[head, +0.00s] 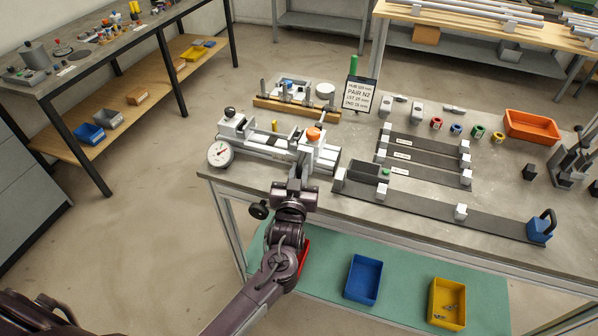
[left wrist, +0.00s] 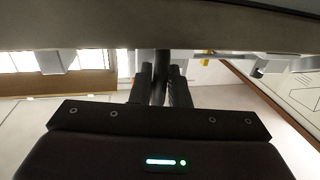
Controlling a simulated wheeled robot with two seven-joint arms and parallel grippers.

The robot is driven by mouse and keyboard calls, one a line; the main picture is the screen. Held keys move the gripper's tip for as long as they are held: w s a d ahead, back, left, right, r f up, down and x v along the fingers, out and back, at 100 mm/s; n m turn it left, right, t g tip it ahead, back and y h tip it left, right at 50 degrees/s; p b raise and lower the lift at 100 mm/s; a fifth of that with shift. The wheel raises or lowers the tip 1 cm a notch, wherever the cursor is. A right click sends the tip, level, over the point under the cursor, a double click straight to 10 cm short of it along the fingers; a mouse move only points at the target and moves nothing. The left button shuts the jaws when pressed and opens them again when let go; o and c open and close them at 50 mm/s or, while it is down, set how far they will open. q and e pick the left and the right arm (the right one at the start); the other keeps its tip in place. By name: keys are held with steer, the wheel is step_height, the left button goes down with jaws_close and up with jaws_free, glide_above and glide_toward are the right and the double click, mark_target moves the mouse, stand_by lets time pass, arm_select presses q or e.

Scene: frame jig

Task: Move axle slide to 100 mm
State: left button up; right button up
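The measuring jig with its slide (head: 268,141) lies at the near left of the grey bench, with a round dial (head: 220,153) at its left end. The axle slide (head: 320,152) is the grey carriage at its right part, topped by an orange knob (head: 314,134). My left gripper (head: 296,168) is at the jig's front side, just below the carriage. In the left wrist view its fingers (left wrist: 160,88) close in on both sides of a dark upright post (left wrist: 161,68), which I take as the slide's handle. The scale reading is too small to tell. My right gripper is out of view.
Dark flat rails with white blocks (head: 460,211) lie right of the jig. A small sign (head: 359,94) and a wooden-based fixture (head: 296,106) stand behind it. An orange bin (head: 532,127) is at the far right. Blue (head: 363,279) and yellow (head: 446,303) bins sit on the shelf below.

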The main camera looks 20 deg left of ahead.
arm_select(q)
jaws_close()
steer(key=a, duration=0.4)
steer(key=shift+w+a, duration=0.1)
steer(key=shift+a, duration=0.2)
steer(key=shift+o, duration=1.2)
jaws_free()
steer(key=shift+o, duration=0.7)
steer(key=shift+a, duration=0.1)
